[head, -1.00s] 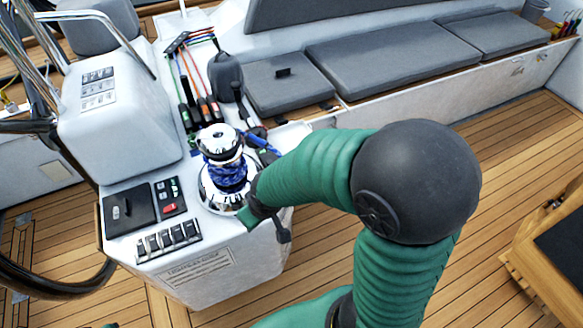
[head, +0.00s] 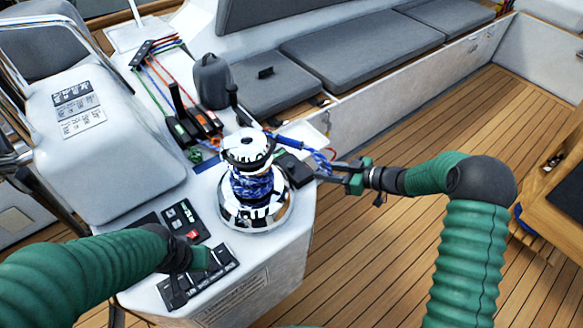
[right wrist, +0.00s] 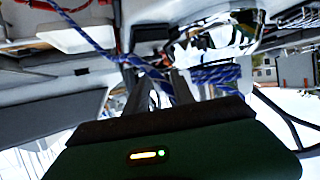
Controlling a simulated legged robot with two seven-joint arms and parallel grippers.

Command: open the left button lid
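The console's dark button panel (head: 186,222), with a red switch, lies left of the winch. A black lid-like panel beside it (head: 146,221) is mostly covered by my left arm, so I cannot tell its state. My left gripper (head: 205,260) is low over the row of black switches (head: 175,292); its fingertips are not clear. My right gripper (head: 326,171) is to the right of the winch, beside the blue rope (head: 290,143).
The chrome winch (head: 250,185) with blue rope stands on the console between my grippers. Rope clutches (head: 205,122) and a black lever (head: 237,103) are behind it. Grey cushions (head: 360,45) line the back. The wooden floor (head: 400,245) at the right is open.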

